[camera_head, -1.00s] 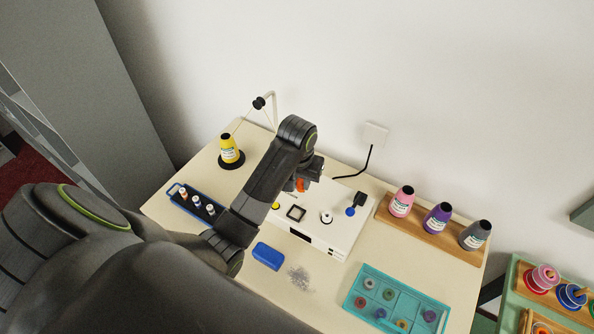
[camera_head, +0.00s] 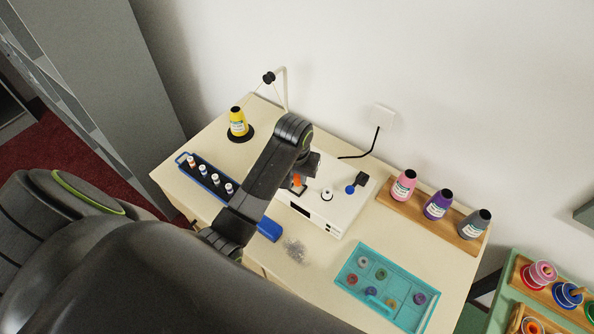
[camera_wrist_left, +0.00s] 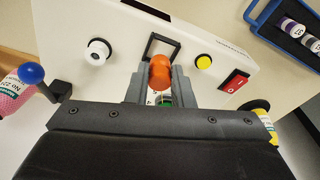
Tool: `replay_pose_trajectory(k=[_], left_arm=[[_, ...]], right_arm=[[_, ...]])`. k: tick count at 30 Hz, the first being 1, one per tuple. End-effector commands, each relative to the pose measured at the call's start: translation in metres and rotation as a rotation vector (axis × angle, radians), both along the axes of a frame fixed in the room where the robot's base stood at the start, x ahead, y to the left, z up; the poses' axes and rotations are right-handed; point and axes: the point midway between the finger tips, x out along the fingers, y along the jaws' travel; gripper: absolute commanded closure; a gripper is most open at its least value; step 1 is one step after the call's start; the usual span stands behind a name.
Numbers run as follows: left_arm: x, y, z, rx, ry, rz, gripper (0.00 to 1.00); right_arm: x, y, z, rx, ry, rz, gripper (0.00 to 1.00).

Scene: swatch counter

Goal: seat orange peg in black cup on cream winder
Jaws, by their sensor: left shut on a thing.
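My left gripper (camera_head: 297,184) is shut on the orange peg (camera_head: 297,180). The peg's round orange head shows between the fingers in the left wrist view (camera_wrist_left: 160,71); its lower part is mostly hidden. The black cup, with a square rim (camera_wrist_left: 149,46), is set in the top of the cream winder (camera_head: 346,208). In the left wrist view the peg overlaps the rim's near side; I cannot tell whether they touch. In the head view the gripper and peg largely hide the cup. My right gripper is not in view.
A white spindle (camera_wrist_left: 98,52), a yellow button (camera_wrist_left: 204,62) and a red switch (camera_wrist_left: 235,81) flank the cup. A blue-knobbed lever (camera_head: 350,189) is at the winder's right.

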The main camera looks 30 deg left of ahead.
Motion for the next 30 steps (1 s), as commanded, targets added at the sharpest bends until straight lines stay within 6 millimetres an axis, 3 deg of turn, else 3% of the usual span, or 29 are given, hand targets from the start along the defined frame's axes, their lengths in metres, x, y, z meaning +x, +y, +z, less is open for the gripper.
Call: replay_pose_trajectory(k=[15,30], left_arm=[[0.000,0.000,-0.024,0.000,0.000,0.000,1.00],[0.000,0.000,-0.028,0.000,0.000,0.000,1.00]], right_arm=[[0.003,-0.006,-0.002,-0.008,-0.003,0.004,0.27],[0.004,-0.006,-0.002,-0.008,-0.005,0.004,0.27]])
